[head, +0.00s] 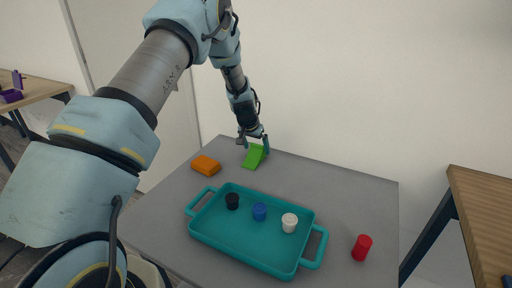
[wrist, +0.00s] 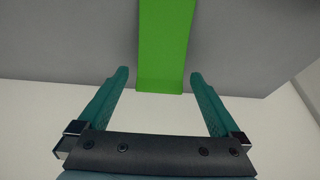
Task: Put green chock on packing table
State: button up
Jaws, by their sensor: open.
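The green chock (head: 254,156) is a wedge-shaped block lying at the back edge of the grey table (head: 340,190) in the head view. In the wrist view the green chock (wrist: 165,45) runs up from between the fingertips to the top edge of the picture. My gripper (head: 253,139) is right at the chock in the head view. In the wrist view my gripper (wrist: 158,80) is open, with one teal finger on each side of the chock's near end and a gap on both sides. I cannot tell which table is the packing table.
An orange block (head: 206,165) lies left of the chock. A teal tray (head: 245,258) holds a black (head: 232,201), a blue (head: 259,211) and a white piece (head: 289,222). A red cylinder (head: 362,247) stands to the right. Wooden tables stand at the right (head: 485,200) and left (head: 45,88).

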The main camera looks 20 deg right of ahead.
aim_at(250, 162)
jog(key=b+v, duration=0.3)
jog(key=v, duration=0.9)
jog(key=s+a+r+n+y, duration=0.1)
jog(key=s+a+r+n, duration=0.1)
jog(key=a, duration=0.9)
jog(key=s+a+r+n+y, duration=0.1)
jog(key=s+a+r+n, duration=0.1)
jog(key=a, duration=0.8)
jog(key=s+a+n+g+y, duration=0.1)
jog(key=s+a+n, duration=0.4)
jog(key=s+a, duration=1)
jog(key=shift+a+r, duration=0.2)
jog(key=shift+a, duration=0.9)
